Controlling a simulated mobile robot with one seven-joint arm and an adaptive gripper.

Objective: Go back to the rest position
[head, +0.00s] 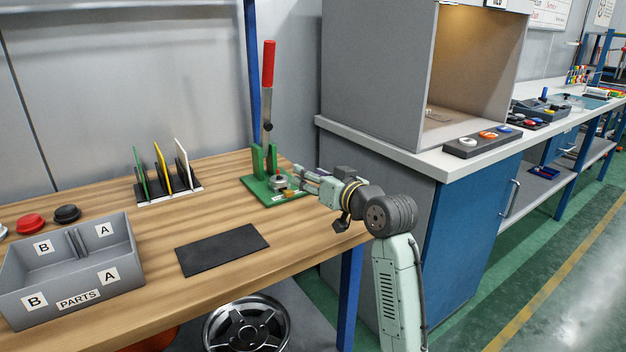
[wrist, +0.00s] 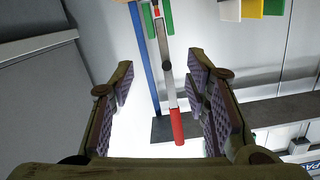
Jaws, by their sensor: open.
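My gripper (head: 297,181) is at the front right of the green lever press (head: 252,186), close to a small round grey part (head: 279,183) on the press base. In the wrist view my gripper (wrist: 160,62) is open, with its two padded fingers wide apart and nothing held between them. The press lever stands upright with its red handle (head: 268,64) at the top. The red handle (wrist: 177,127) also shows beyond the gap between the fingers in the wrist view. I cannot tell from the head view whether the fingers touch the press.
The wooden bench (head: 200,224) carries a dark mat (head: 222,248), a grey parts bin (head: 125,243), a rack of coloured panels (head: 170,192), and red (head: 31,223) and black (head: 67,213) knobs. A grey booth (head: 375,75) stands right of my arm. A wheel (head: 245,325) lies below the bench.

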